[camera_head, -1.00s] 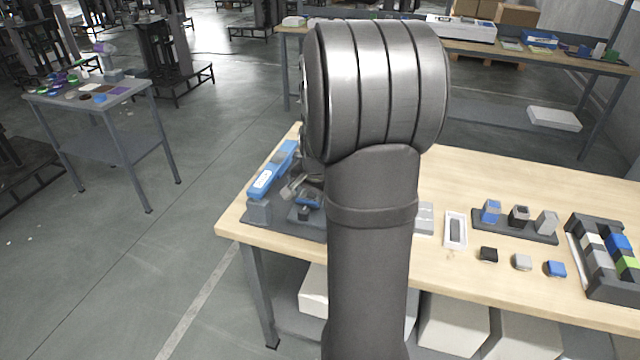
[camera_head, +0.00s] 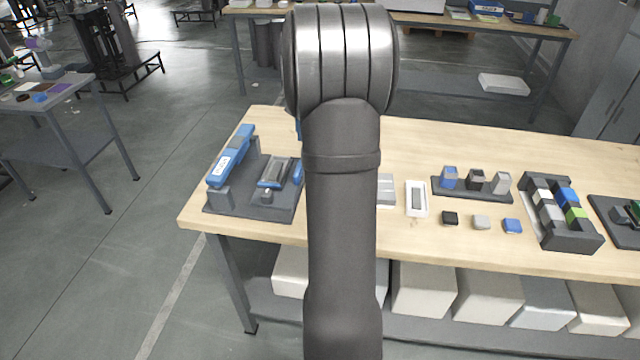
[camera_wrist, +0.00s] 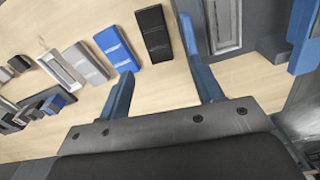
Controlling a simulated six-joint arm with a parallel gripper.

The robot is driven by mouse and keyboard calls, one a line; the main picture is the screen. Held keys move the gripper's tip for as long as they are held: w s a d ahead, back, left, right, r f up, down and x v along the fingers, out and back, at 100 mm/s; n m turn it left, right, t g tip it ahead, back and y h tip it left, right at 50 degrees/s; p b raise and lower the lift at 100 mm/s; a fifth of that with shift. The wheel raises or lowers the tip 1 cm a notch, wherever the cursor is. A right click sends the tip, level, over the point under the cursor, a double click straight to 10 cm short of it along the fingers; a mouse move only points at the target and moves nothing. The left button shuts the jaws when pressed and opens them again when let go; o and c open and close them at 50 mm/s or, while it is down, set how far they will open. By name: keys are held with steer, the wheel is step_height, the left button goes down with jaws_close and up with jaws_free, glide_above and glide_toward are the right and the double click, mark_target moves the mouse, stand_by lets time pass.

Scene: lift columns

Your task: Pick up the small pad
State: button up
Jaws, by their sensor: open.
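Several flat pads lie on the wooden bench, and I cannot tell which one is called the small pad. In the wrist view a black pad (camera_wrist: 154,32), a blue pad (camera_wrist: 117,48) and a grey pad (camera_wrist: 86,63) lie in a row. The grey pad also shows in the head view (camera_head: 386,190), beside my arm. The black and blue pads are hidden behind my arm there. My gripper (camera_wrist: 156,52) is open and empty, with its blue fingers apart near the black pad. The gripper is hidden in the head view.
A white slotted tray (camera_head: 416,198) lies right of my arm. Beyond it are small black (camera_head: 450,218), grey (camera_head: 481,222) and blue (camera_head: 512,226) blocks, a dark three-block rack (camera_head: 470,192) and a larger block holder (camera_head: 560,238). A dark fixture (camera_head: 222,200) fills the bench's left end.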

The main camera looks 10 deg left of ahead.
steer(key=f, duration=1.1)
steer(key=shift+w+d+f, duration=0.25)
steer(key=shift+d+f, duration=0.05)
steer(key=shift+d, duration=0.05)
steer(key=f, duration=0.5)
steer(key=shift+d+f, duration=0.1)
steer(key=shift+d, duration=0.1)
steer(key=c, duration=0.8)
steer(key=shift+o, duration=0.2)
